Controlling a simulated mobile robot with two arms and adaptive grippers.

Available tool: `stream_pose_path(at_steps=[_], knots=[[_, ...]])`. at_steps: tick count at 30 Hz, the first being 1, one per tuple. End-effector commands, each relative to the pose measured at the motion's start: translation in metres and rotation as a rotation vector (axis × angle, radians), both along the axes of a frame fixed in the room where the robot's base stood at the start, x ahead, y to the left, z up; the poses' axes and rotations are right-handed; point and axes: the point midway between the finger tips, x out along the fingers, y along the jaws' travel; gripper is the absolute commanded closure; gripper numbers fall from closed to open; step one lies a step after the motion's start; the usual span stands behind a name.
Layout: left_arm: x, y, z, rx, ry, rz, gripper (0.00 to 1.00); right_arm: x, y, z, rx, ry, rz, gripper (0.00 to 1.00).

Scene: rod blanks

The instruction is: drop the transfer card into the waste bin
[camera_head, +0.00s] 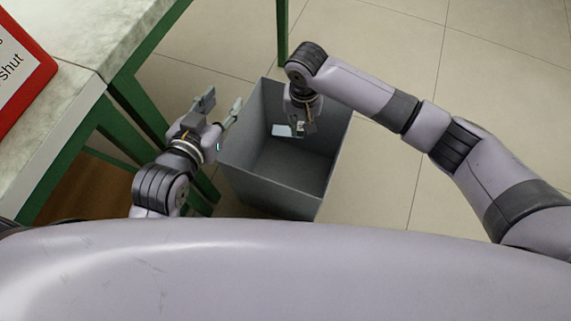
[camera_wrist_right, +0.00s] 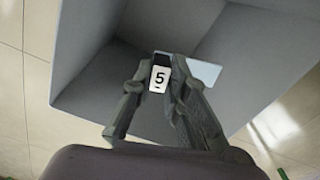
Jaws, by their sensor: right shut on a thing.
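The grey waste bin (camera_head: 262,190) stands open on the floor in the middle of the head view. My right gripper (camera_head: 302,127) points down into its mouth. In the right wrist view the same gripper (camera_wrist_right: 158,72) is shut on a small white piece marked "5", which I take for the transfer card (camera_wrist_right: 160,78). A pale, flat rectangle (camera_wrist_right: 205,72) shows beside the fingertips, and also in the head view (camera_head: 282,130). I cannot tell whether it is part of the card or lies apart in the bin. My left gripper (camera_head: 219,108) is open and empty, left of the bin.
A pale-topped table (camera_head: 80,35) with green legs stands on the left, close to my left arm. A red-framed sign (camera_head: 22,75) is on it. The tiled floor (camera_head: 400,50) behind and right of the bin is clear.

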Motion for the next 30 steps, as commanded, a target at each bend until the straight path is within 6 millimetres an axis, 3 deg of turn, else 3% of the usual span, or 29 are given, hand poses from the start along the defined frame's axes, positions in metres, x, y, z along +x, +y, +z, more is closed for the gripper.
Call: stream_pose_path(at_steps=[6, 7, 17, 26, 30], knots=[[0.000, 0.000, 0.000, 0.000, -0.001, 0.000, 0.60, 0.000, 0.000, 0.000, 0.000, 0.000, 0.000, 1.00], [0.000, 0.000, 0.000, 0.000, -0.001, 0.000, 0.60, 0.000, 0.000, 0.000, 0.000, 0.000, 0.000, 0.85], [0.000, 0.000, 0.000, 0.000, 0.000, 0.000, 0.60, 0.000, 0.000, 0.000, 0.000, 0.000, 0.000, 0.63], [0.000, 0.000, 0.000, 0.000, 0.000, 0.000, 0.60, 0.000, 0.000, 0.001, 0.000, 0.000, 0.000, 0.62], [0.000, 0.000, 0.000, 0.000, 0.000, 0.000, 0.60, 0.001, 0.000, 0.011, 0.001, -0.001, 0.000, 0.62]])
